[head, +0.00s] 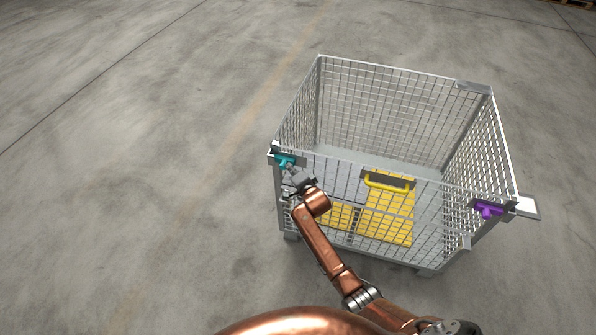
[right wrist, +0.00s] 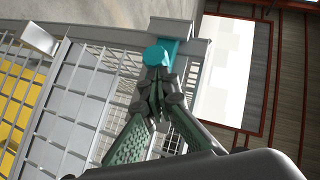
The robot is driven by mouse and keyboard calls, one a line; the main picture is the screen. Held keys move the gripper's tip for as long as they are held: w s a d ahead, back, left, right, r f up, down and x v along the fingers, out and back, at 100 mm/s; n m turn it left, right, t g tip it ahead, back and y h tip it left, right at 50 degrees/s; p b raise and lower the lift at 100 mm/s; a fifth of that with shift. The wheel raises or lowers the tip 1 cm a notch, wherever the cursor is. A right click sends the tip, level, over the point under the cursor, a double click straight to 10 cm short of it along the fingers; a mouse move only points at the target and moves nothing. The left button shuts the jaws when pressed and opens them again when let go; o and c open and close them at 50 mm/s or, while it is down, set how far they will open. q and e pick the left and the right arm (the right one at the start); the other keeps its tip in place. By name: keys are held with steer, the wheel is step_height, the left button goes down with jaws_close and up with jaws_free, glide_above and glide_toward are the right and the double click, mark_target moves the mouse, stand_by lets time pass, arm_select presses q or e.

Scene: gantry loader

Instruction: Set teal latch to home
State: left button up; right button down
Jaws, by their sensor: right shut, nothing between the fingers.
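The teal latch (head: 284,159) sits at the top left front corner of a wire mesh cage (head: 400,72). My right gripper (head: 291,171) is at the latch, its fingertips just below and in front of it. In the right wrist view the latch (right wrist: 158,54) shows as a round teal knob with a teal body behind it. My right gripper (right wrist: 158,85) is shut there with nothing between its fingers, the tips right by the knob. Whether they touch it I cannot tell. My left gripper is not in view.
A purple latch (head: 488,209) is at the cage's right front corner. A grey plate juts out at the right. The concrete floor around the cage is clear.

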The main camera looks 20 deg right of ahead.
steer(key=shift+a, duration=0.15)
steer(key=shift+s+d+r+p, duration=0.2)
steer(key=shift+d+r+p, duration=0.2)
steer(key=shift+p, duration=0.25)
steer(key=d+p+v, duration=0.2)
steer(key=p+v, duration=0.2)
steer(key=v, duration=0.8)
steer(key=shift+w+d+r, duration=0.1)
